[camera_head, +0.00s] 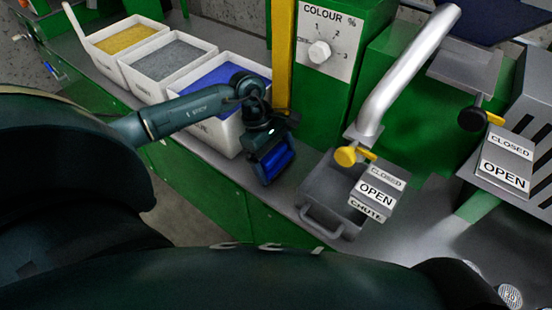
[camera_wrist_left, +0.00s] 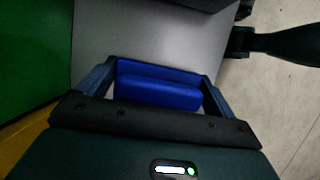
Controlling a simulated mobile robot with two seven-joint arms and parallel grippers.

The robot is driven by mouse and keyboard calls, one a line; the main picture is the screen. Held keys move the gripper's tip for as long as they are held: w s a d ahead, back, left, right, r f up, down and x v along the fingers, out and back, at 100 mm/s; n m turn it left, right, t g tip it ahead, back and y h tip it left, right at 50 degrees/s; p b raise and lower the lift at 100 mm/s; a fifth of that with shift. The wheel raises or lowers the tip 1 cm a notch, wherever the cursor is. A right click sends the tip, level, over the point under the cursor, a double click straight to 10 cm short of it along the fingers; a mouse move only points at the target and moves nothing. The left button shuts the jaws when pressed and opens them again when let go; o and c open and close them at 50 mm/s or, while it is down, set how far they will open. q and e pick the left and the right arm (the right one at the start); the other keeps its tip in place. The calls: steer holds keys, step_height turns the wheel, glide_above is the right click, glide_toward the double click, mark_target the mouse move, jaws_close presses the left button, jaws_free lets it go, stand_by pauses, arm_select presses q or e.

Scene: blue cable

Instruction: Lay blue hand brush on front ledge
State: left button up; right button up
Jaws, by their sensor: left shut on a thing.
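My left gripper (camera_head: 272,170) is shut on the blue hand brush (camera_head: 278,164) and holds it near the grey front ledge (camera_head: 222,163), just right of the blue-filled bin. In the left wrist view the blue brush (camera_wrist_left: 158,90) sits between the two fingers of the gripper (camera_wrist_left: 150,80), with a grey surface (camera_wrist_left: 150,40) beyond it. I cannot tell whether the brush touches the ledge. My right gripper is not in view.
White bins with yellow (camera_head: 124,39), grey (camera_head: 172,67) and blue (camera_head: 219,75) contents stand left along the ledge. A grey chute tray (camera_head: 322,192) with a handle is to the right. A yellow post (camera_head: 283,55) rises behind the gripper.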

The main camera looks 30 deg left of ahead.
arm_select(q)
steer(key=shift+f, duration=0.1)
steer(key=o, duration=0.7)
steer(key=shift+o, duration=0.2)
steer(key=shift+r, duration=0.3)
steer(key=v, duration=1.1)
steer(key=shift+a+r+p, duration=0.15)
steer(key=shift+r+p, duration=0.2)
steer(key=shift+p, duration=0.05)
